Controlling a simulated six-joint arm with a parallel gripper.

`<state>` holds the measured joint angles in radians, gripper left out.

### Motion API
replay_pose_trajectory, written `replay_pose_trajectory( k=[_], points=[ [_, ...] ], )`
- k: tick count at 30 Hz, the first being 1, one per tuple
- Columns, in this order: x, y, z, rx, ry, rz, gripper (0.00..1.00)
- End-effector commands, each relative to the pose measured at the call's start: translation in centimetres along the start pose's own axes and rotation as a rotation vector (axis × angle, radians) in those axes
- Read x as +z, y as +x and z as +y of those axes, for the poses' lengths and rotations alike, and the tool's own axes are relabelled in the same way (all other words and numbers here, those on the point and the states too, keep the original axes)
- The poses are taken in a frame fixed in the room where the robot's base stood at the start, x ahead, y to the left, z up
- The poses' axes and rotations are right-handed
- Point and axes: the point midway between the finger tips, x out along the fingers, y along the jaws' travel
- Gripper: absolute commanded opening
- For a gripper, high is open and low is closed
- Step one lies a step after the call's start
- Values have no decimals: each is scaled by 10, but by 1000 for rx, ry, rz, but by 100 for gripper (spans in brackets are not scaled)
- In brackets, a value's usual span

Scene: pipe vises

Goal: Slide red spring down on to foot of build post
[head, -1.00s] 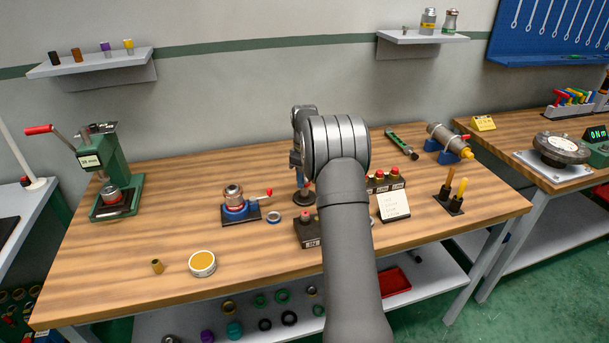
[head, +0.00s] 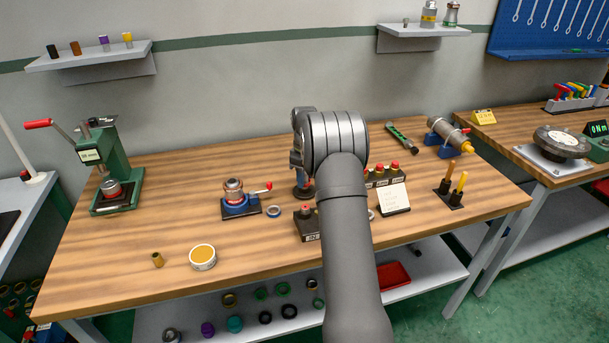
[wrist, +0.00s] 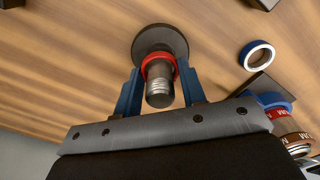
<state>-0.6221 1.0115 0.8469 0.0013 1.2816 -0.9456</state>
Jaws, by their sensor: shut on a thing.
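The build post (wrist: 160,88) shows in the wrist view as a short grey cylinder with a threaded, silvery section towards its near end. It rises from a dark round foot (wrist: 160,36). The red spring (wrist: 158,60) is around the post, close to the foot; any gap between them is hard to judge. My gripper (wrist: 160,80) has its blue fingers on both sides of the post, shut on the red spring. In the head view, my gripper (head: 297,160) is over the dark foot (head: 302,191), and my arm hides most of the post and spring.
A blue-and-white ring (head: 273,212) and a blue vise (head: 236,207) stand left of the post. A dark box with a red knob (head: 306,223) is in front. A white card (head: 396,200) stands to the right. The bench's left middle is clear.

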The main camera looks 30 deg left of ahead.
Motion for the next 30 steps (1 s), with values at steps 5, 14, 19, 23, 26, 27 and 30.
replay_pose_trajectory(
  k=[5, 14, 19, 23, 26, 27, 30],
  points=[
    [0, 5, 0, -1, 0, 0, 16],
    [0, 12, 0, -1, 0, -1, 16],
    [0, 13, 0, 0, 0, 0, 59],
    [0, 13, 0, 0, 0, 0, 63],
    [0, 13, 0, 0, 0, 0, 63],
    [0, 13, 0, 0, 0, 0, 63],
    [0, 9, 0, 0, 0, 0, 63]
  ],
)
